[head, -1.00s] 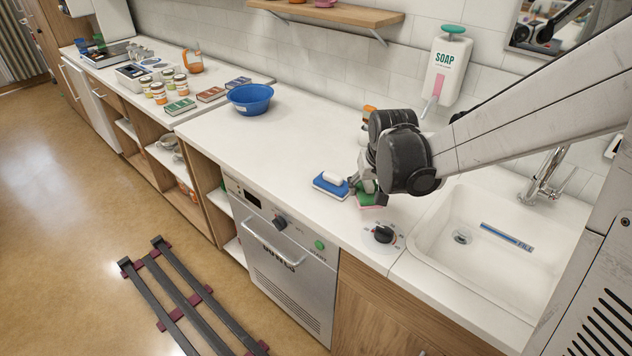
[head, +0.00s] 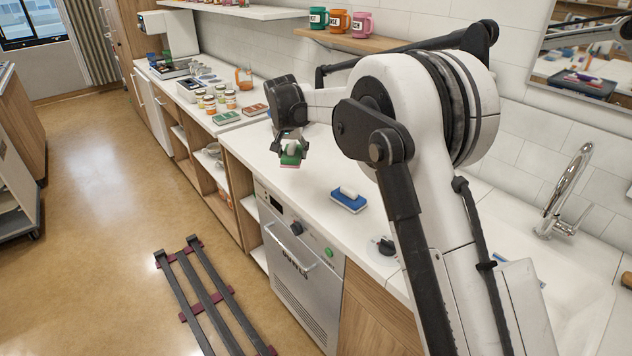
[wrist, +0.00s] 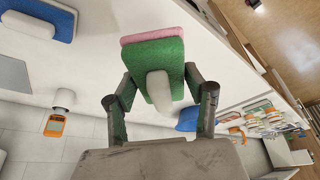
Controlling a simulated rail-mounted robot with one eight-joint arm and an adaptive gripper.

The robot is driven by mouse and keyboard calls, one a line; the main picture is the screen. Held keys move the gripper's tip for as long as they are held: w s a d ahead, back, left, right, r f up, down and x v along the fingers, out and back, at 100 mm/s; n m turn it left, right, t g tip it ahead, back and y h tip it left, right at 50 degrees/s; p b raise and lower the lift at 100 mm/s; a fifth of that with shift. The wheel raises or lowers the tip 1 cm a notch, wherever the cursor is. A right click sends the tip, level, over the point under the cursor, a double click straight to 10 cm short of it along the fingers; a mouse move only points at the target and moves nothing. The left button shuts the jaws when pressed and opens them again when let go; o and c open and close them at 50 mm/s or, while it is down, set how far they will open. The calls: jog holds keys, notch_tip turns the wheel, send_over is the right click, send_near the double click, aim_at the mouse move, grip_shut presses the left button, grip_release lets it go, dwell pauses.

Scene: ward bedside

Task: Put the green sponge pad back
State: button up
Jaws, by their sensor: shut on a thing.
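My gripper (head: 291,148) is shut on the green sponge pad (head: 290,160) and holds it above the counter, near the front edge. In the wrist view the green pad (wrist: 155,62) has a pink layer on its far side and a white handle (wrist: 160,90) between my gripper's fingers (wrist: 160,100). A blue sponge pad (head: 349,201) with a white handle lies on the counter to the right of my gripper. It also shows at the top left of the wrist view (wrist: 45,18).
The counter (head: 325,185) between my gripper and the blue pad is clear. Jars (head: 220,98) and small boxes (head: 226,118) stand further left. The sink and tap (head: 570,190) are at the right. A blue bowl (wrist: 187,120) shows in the wrist view. Mugs (head: 338,20) stand on a shelf above.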

jog(key=a, duration=0.4)
jog(key=p, duration=0.1)
send_over(317, 179)
jog(key=s, duration=0.1)
jog(key=f, duration=0.7)
jog(key=shift+s+a, duration=0.1)
jog(key=shift+s, duration=0.1)
jog(key=shift+f, duration=1.95)
jog(key=shift+f, duration=0.2)
jog(key=o, duration=1.1)
jog(key=shift+r, duration=0.15)
